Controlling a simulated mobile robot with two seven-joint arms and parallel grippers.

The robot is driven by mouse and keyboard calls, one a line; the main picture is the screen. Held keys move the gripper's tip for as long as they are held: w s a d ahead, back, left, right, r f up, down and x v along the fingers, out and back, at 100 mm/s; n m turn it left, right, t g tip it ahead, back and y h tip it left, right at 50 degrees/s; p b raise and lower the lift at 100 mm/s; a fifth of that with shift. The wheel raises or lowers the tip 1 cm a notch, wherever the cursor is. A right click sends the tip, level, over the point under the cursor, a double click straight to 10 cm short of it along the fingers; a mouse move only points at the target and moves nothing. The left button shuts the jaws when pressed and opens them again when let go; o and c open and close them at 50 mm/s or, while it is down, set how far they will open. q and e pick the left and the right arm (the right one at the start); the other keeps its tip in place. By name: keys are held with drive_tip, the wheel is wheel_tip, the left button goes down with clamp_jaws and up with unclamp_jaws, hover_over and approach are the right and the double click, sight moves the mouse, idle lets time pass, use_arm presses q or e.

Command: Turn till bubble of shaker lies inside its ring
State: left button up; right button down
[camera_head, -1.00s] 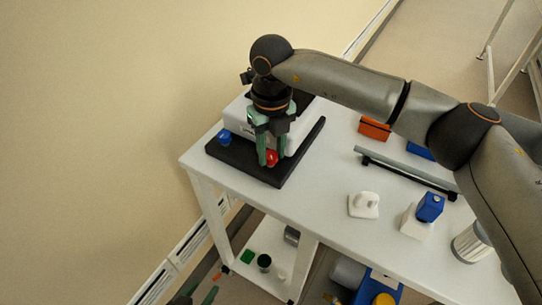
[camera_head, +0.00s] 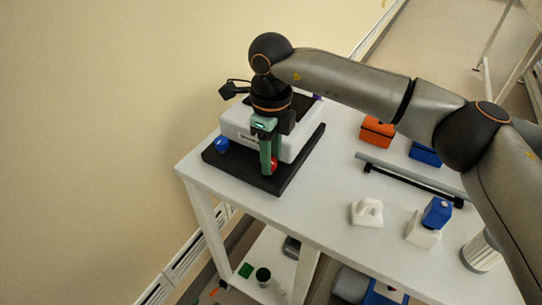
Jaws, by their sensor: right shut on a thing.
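The shaker (camera_head: 240,119) is a white box with a dark top, standing on a black base plate (camera_head: 289,179) at the table's far left corner. A red knob (camera_head: 274,164) sits at the plate's front and a blue knob (camera_head: 221,143) at its left corner. My right gripper (camera_head: 267,168) points down and is shut on the red knob; its green fingers hide much of the knob. The bubble and its ring cannot be made out. My left gripper is not in view.
On the white table (camera_head: 318,207) are an orange box (camera_head: 377,132), a blue box (camera_head: 425,154), a grey bar (camera_head: 412,177), a white jug (camera_head: 367,213) and a blue-capped white bottle (camera_head: 423,233). A beige wall (camera_head: 110,120) stands close on the left.

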drive_tip(key=shift+r, duration=0.1)
idle(0.3)
drive_tip(key=c, duration=0.7)
unclamp_jaws()
drive_tip(key=shift+o, duration=1)
